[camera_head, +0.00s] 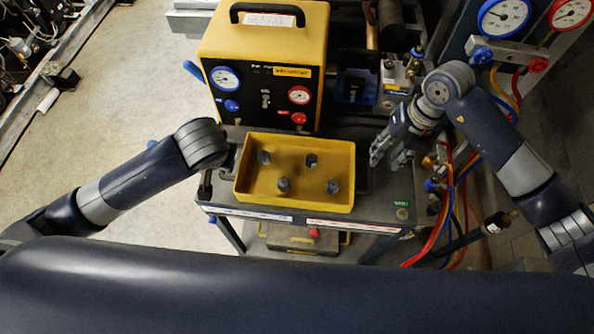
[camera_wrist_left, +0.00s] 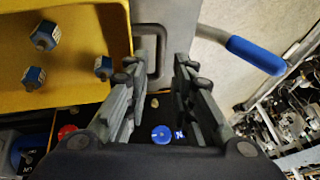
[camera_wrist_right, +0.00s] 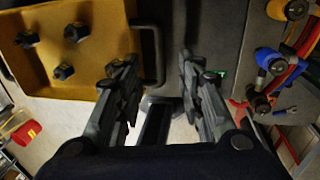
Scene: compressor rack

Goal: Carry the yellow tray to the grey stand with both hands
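The yellow tray (camera_head: 295,200) rests on a grey cart top (camera_head: 375,207) and holds several small dark-topped blue fittings. It has a dark handle at each short side. My left gripper (camera_wrist_left: 154,66) is open, with the left handle (camera_wrist_left: 155,45) ahead between its fingers; in the head view its fingers are hidden behind my wrist. My right gripper (camera_head: 384,158) is open beside the tray's right end. In the right wrist view the right handle (camera_wrist_right: 152,50) lies ahead, close to the left finger. Neither gripper visibly grasps a handle. I cannot tell a separate grey stand.
A yellow machine (camera_head: 266,62) with gauges stands behind the tray. Coloured hoses (camera_head: 450,215) and a gauge manifold (camera_head: 518,52) crowd the right side. A blue-ended lever (camera_wrist_left: 255,55) sticks out near my left gripper. Open floor (camera_head: 140,75) lies to the left.

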